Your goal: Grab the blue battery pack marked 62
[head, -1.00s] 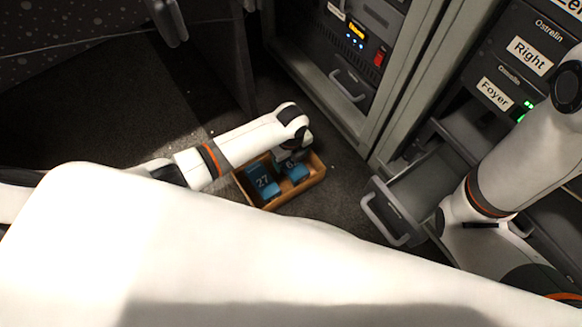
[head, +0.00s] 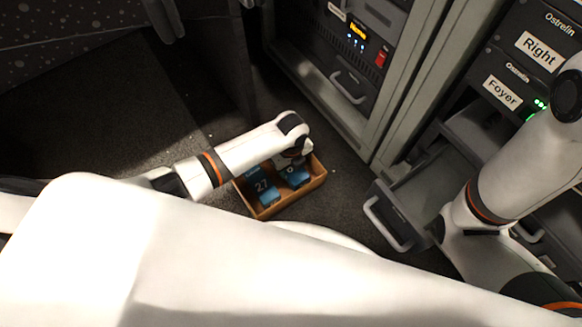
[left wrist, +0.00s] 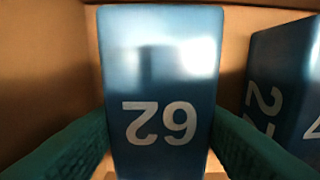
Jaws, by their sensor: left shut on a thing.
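The blue battery pack marked 62 (left wrist: 158,75) stands between my two left fingers in the left wrist view, its number upside down. My left gripper (left wrist: 160,135) is shut on it, one green finger at each side. In the head view the pack (head: 297,179) is inside an open wooden box (head: 281,205) on the floor. My left gripper (head: 292,166) reaches into the box from above, and its fingers are mostly hidden. My right arm shows at the right of the head view, but I cannot make out its gripper.
A second blue pack marked 27 (head: 264,190) sits in the same box, left of the held one; it also shows in the left wrist view (left wrist: 287,90). An open grey drawer (head: 398,212) juts from the rack right of the box. Dark floor surrounds the box.

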